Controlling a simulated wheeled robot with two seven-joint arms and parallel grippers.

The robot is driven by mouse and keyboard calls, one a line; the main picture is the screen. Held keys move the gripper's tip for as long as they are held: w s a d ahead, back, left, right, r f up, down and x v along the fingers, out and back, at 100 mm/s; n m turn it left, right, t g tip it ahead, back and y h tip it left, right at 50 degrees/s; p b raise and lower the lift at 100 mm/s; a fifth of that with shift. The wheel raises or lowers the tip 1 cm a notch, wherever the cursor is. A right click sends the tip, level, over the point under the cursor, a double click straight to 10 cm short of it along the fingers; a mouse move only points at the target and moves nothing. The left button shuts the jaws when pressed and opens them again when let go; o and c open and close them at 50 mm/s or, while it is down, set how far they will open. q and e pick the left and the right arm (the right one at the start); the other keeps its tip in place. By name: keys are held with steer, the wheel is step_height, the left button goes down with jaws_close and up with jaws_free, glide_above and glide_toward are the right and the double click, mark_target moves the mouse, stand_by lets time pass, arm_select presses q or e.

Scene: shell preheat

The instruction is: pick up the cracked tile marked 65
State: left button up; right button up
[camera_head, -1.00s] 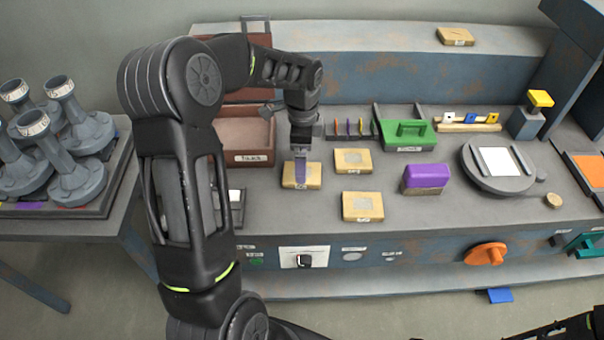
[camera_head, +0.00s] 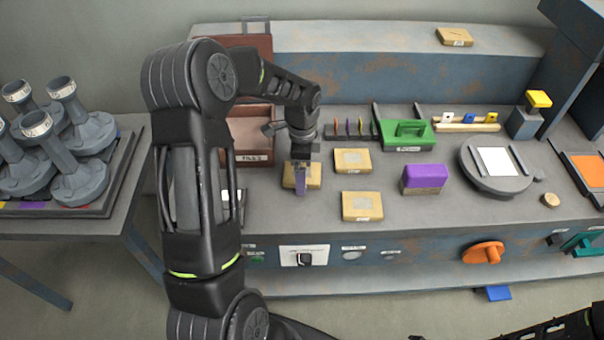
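Several tan tiles lie in view, and their number labels are too small to read. One with a dark crack-like line (camera_head: 455,37) lies on the raised back ledge at the right. Three more are on the bench: a left tile (camera_head: 314,183), an upper tile (camera_head: 352,161) and a front tile (camera_head: 362,206). My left gripper (camera_head: 300,188) points down at the left tile and partly hides it. I cannot tell whether the fingers are shut or touching the tile. My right gripper is out of view.
A purple block (camera_head: 425,179), a green carrier (camera_head: 407,135) and a round plate with a white square (camera_head: 497,170) stand to the right. A brown-red bin (camera_head: 253,159) stands behind the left arm. A slotted rack (camera_head: 348,133) is close behind my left gripper.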

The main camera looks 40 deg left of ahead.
arm_select(q)
steer(key=c, duration=1.8)
steer(key=shift+r, duration=0.1)
step_height(320, 180, up, 10)
steer(key=b, duration=0.1)
stand_by(0.4)
